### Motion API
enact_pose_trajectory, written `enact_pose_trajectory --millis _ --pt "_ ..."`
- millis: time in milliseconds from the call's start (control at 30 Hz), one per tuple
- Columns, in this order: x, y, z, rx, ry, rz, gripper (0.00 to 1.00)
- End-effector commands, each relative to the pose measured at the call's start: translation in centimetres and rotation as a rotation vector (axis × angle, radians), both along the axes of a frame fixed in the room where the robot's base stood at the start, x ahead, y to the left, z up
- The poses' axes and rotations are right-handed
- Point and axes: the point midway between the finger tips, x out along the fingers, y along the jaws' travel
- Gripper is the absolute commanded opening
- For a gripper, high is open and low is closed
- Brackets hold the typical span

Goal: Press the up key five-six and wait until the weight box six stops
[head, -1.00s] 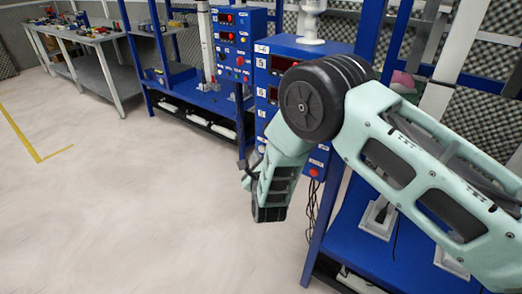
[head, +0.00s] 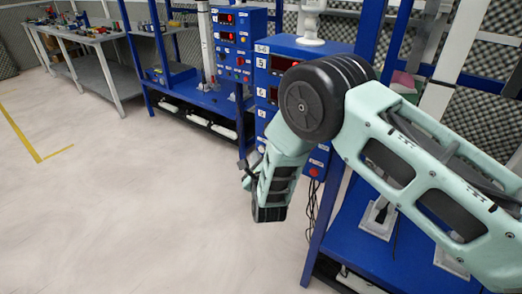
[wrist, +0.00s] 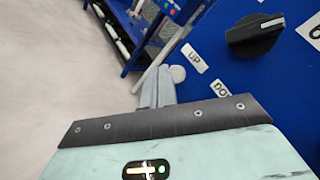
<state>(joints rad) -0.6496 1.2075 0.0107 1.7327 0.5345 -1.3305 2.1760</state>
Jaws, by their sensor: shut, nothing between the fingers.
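The blue control box marked 5-6 (head: 287,47) stands behind my arm in the head view, with a red display partly covered. In the wrist view, its panel (wrist: 225,60) carries an UP label (wrist: 195,58) and a partly hidden DOWN label (wrist: 222,89). In the head view my gripper (head: 247,170) is beside the box's left side. I cannot make out weight box six for sure.
A black knob (wrist: 255,35) sits on the panel above the labels. Another blue control box (head: 238,20) stands further back, on a blue frame. A grey workbench (head: 115,65) stands at the far left. The pale floor (head: 120,210) at left is clear.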

Motion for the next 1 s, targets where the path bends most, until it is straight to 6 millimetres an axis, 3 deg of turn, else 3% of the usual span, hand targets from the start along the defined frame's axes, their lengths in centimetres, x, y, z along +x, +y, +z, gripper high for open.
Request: enact_pose_trajectory --millis 1000 --pt "0.80 -0.62 -0.01 0.000 0.000 0.000 0.00"
